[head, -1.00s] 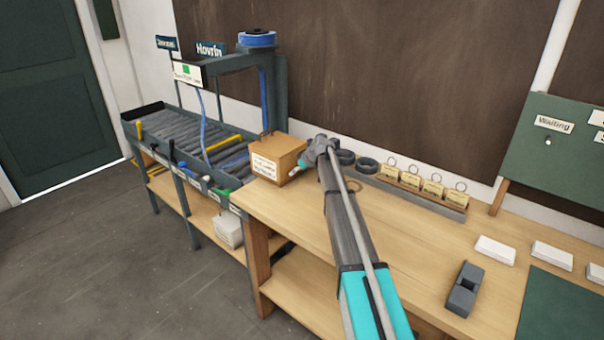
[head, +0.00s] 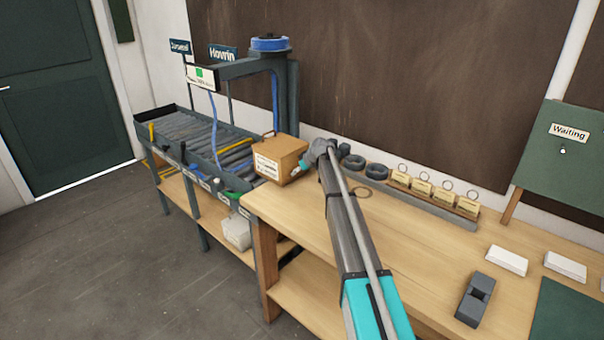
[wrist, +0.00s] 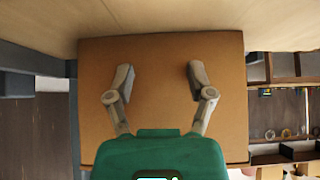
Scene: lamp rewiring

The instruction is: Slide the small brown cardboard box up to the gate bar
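The small brown cardboard box (head: 281,156) with a white label stands upright where the bench meets the roller conveyor. The gate bar (head: 238,67) is a dark beam on a post, crossing above the rollers behind and left of the box. My gripper (head: 303,166) is at the box's right side, partly hidden by my wrist. In the wrist view the box (wrist: 160,48) fills most of the picture. My gripper's two fingers (wrist: 160,78) are spread apart in front of its face, with nothing between them; whether they touch it is unclear.
Black rings (head: 376,171) and several tagged cards stand in a rack along the wall. A blue spool (head: 269,44) sits on the gate.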

